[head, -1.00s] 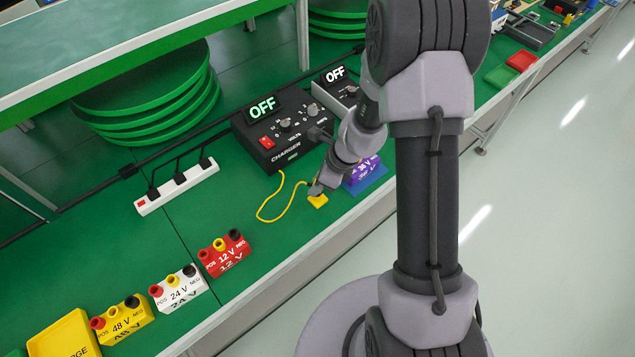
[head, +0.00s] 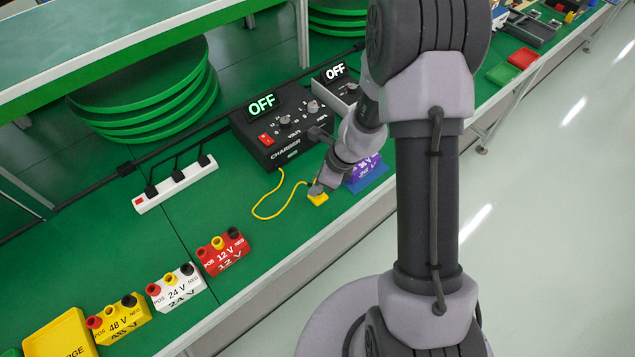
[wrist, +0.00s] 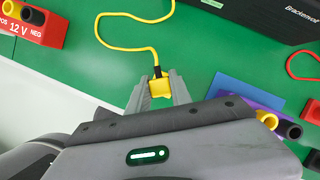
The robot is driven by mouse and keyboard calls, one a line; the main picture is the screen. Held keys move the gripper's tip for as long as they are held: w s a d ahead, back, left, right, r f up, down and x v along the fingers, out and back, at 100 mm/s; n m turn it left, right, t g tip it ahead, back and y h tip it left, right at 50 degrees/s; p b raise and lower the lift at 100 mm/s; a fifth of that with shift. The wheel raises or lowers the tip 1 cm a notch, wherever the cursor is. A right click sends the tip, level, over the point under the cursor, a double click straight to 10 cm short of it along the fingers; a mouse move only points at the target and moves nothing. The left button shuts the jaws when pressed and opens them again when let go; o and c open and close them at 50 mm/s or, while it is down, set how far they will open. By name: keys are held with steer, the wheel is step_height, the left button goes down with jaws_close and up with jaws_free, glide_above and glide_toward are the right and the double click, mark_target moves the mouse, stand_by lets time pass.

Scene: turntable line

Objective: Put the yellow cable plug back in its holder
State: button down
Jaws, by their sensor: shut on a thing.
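The yellow cable plug (wrist: 159,88) is between the two fingertips of my gripper (wrist: 160,91), which is shut on it. In the head view the plug (head: 318,199) shows at the tip of my gripper (head: 317,190), low over the front of the green table; I cannot tell whether it touches the top. Its yellow cable (head: 262,216) loops left and back to the black charger (head: 278,133), whose display reads OFF. I cannot make out the plug's holder for certain in either view.
Right of my gripper, a purple battery block (head: 366,168) stands on a blue pad (head: 371,182). Red 12 V (head: 224,255), white 24 V (head: 177,289) and yellow 48 V (head: 124,322) blocks stand front left. A white power strip (head: 176,185) lies behind. Green table between is clear.

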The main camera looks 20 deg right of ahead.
steer(key=shift+f, duration=0.25)
stand_by(0.4)
steer(key=c, duration=1.1)
jaws_free()
steer(key=shift+r+p, duration=3.2)
steer(key=shift+r, duration=0.6)
